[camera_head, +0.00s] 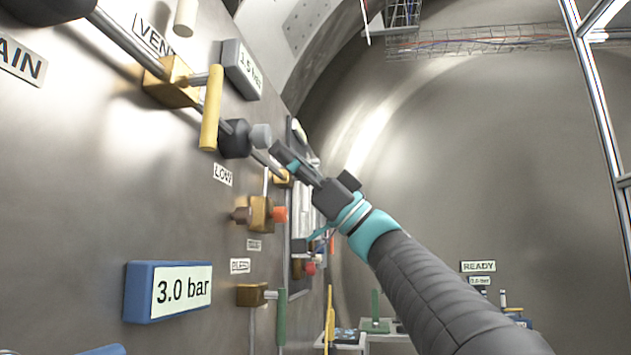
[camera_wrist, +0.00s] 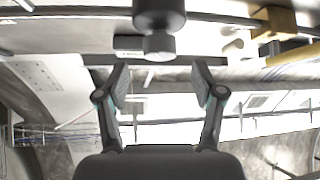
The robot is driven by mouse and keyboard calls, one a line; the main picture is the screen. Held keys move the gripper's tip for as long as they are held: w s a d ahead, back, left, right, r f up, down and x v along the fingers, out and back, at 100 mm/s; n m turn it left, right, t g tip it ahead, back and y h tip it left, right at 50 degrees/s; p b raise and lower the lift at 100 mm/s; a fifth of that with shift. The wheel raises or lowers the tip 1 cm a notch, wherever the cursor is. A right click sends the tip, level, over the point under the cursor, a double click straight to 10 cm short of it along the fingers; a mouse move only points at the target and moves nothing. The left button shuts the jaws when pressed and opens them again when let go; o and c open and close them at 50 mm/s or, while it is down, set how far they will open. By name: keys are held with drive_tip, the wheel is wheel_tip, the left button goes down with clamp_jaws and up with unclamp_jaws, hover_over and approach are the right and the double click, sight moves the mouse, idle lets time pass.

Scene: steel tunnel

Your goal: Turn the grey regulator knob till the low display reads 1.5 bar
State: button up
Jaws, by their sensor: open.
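The grey regulator knob (camera_head: 261,136) sticks out from a black regulator body (camera_head: 235,138) on the steel panel. My gripper (camera_head: 283,157) is open and empty, just right of and below the knob. In the wrist view the knob (camera_wrist: 159,46) lies centred just beyond my two spread fingertips (camera_wrist: 160,72), apart from both. A grey-framed display (camera_head: 245,68) above the regulator, seen at a steep angle, appears to read 1.5 bar. A blue-framed display (camera_head: 182,291) lower on the panel reads 3.0 bar.
A yellow lever (camera_head: 211,108) on a brass valve (camera_head: 172,82) stands close left of the regulator. Below are a brass valve with a red knob (camera_head: 280,214) and a green lever (camera_head: 282,316). A READY sign (camera_head: 478,266) stands far back.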

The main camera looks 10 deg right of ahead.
drive_tip(key=v, duration=0.6)
drive_tip(key=shift+d+f, duration=0.25)
drive_tip(key=shift+s, duration=0.1)
